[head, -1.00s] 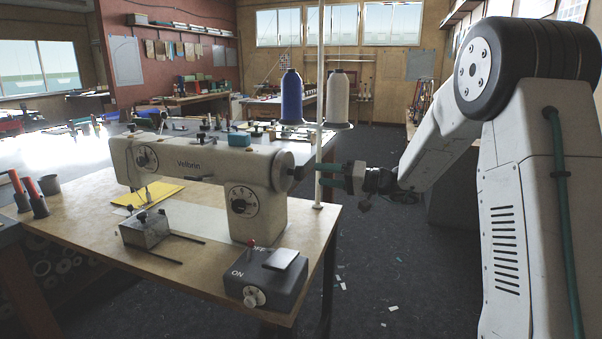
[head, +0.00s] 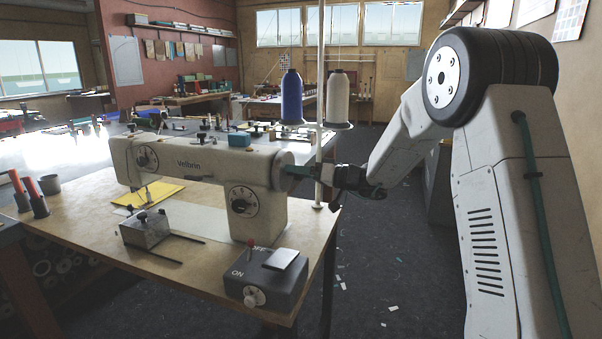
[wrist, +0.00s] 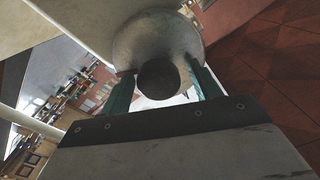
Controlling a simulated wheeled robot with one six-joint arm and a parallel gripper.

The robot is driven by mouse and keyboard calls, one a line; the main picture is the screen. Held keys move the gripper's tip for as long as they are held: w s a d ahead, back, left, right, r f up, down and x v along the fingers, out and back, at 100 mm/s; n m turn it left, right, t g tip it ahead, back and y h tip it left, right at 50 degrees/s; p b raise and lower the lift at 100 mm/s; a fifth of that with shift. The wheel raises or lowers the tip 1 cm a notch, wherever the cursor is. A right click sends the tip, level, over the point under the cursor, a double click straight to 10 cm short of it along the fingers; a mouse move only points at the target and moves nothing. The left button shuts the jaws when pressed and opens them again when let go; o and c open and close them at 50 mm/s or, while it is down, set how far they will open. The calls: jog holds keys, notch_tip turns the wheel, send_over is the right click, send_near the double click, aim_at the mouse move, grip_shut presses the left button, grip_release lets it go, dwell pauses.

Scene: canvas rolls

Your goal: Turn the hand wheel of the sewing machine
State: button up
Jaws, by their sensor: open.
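The white sewing machine (head: 200,163) stands on a wooden table. Its hand wheel (head: 279,170) is at the right end of the machine, partly covered by my gripper in the head view. In the wrist view my gripper (wrist: 161,76) is open, with one finger on each side of the knob. I cannot tell whether they touch it.
A thread stand with a blue cone (head: 292,97) and a white cone (head: 337,98) rises just behind the wheel. A dark switch box (head: 266,276) sits at the table's front right corner. A metal block (head: 145,229) lies before the machine. The floor right of the table is mostly clear.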

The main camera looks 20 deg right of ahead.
jog(key=shift+d, duration=0.1)
jog(key=c, duration=0.9)
jog(key=shift+m, duration=0.3)
jog(key=shift+c, duration=0.2)
